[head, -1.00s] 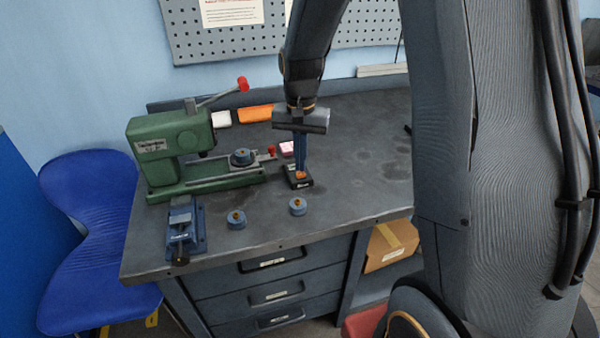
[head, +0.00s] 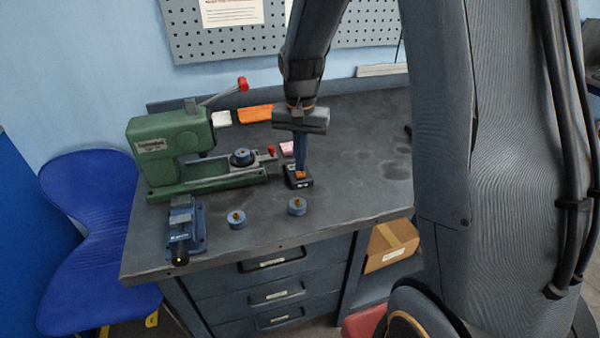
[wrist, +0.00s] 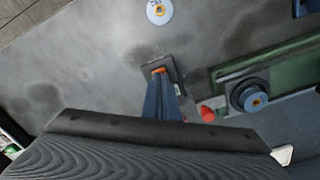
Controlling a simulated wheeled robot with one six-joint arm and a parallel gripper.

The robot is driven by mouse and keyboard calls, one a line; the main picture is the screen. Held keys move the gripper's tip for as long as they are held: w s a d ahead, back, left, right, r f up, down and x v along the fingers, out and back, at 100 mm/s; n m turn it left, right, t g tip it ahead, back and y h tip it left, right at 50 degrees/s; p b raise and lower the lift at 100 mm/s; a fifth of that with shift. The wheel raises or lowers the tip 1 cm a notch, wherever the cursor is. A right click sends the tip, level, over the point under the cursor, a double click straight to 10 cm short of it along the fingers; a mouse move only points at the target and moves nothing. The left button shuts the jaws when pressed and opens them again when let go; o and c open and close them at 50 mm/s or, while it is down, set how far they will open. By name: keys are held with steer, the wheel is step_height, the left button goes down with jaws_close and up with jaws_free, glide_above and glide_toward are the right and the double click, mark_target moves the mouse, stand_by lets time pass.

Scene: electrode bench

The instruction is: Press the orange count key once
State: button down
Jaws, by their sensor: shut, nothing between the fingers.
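The orange count key (head: 300,175) sits on top of a small black counter box (head: 304,183) on the bench. My gripper (head: 301,172) is shut and empty, pointing down with its fingertips at the key. The black box (wrist: 174,65) shows around the tips. The tips look to be at or just above the key; I cannot tell whether they touch it.
A green press (head: 170,150) with a red-knobbed lever stands to the left. Two round blue pieces (head: 236,219) (head: 298,207) and a blue vise (head: 182,232) are near the front edge. A pink block (head: 287,148) lies behind the box. The bench to the right is clear.

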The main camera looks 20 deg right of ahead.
steer(key=shift+f, duration=0.75)
stand_by(0.6)
steer(key=shift+r+p, duration=2.3)
steer(key=shift+r, duration=0.75)
steer(key=shift+s, duration=0.1)
steer(key=s+f+n+t+b, duration=0.1)
steer(key=s+n+b, duration=0.2)
steer(key=s, duration=1.4)
steer(key=n, duration=0.3)
steer(key=shift+f+b, duration=0.2)
steer(key=shift+b, duration=0.2)
steer(key=c, duration=2.5)
jaws_free()
